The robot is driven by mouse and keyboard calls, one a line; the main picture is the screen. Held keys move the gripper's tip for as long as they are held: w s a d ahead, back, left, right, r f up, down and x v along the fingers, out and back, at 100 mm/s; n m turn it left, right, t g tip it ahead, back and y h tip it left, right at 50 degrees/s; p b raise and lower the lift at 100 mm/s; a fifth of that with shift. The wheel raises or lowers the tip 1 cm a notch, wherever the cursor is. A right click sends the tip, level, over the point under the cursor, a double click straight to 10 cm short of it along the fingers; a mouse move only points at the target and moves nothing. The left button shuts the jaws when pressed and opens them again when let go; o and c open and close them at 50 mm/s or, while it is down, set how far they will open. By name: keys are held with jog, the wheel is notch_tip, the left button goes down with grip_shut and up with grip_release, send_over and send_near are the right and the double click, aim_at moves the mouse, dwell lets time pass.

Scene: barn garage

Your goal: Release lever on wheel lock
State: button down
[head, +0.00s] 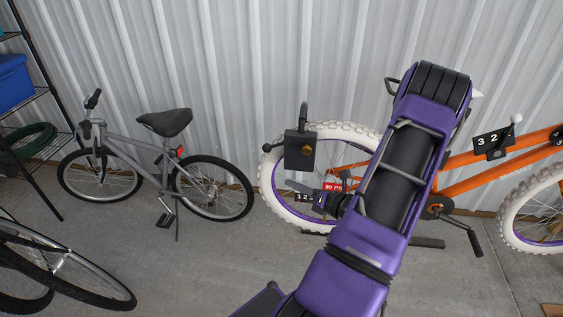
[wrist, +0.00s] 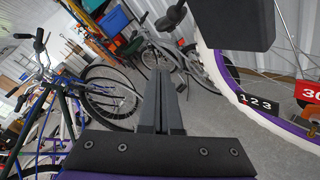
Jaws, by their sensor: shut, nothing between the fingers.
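My purple arm hides part of the bicycle.
A "1 2 3" plate (wrist: 258,103) and a red PSI tag (head: 333,187) sit by the wheel near my gripper. A "3 2" plate (head: 493,143) with a pale-knobbed stick is on the orange frame. A grey bicycle (head: 150,150) stands left; floor between is clear.

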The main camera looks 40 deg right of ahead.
aim_at(273, 146)
jog(key=shift+s+d+m+t+h, duration=0.15)
jog(key=shift+s+d+m+h, duration=0.1)
jog(key=shift+d+h, duration=0.15)
jog(key=shift+s+d+m+t+h, duration=0.15)
jog(key=shift+d+m+h, duration=0.15)
jog(key=shift+d, duration=0.2)
jog(key=shift+w, duration=0.1)
jog(key=w+b, duration=0.1)
jog(key=w, duration=1.2)
jog(key=shift+d+r, duration=0.3)
jog(key=shift+d, duration=0.05)
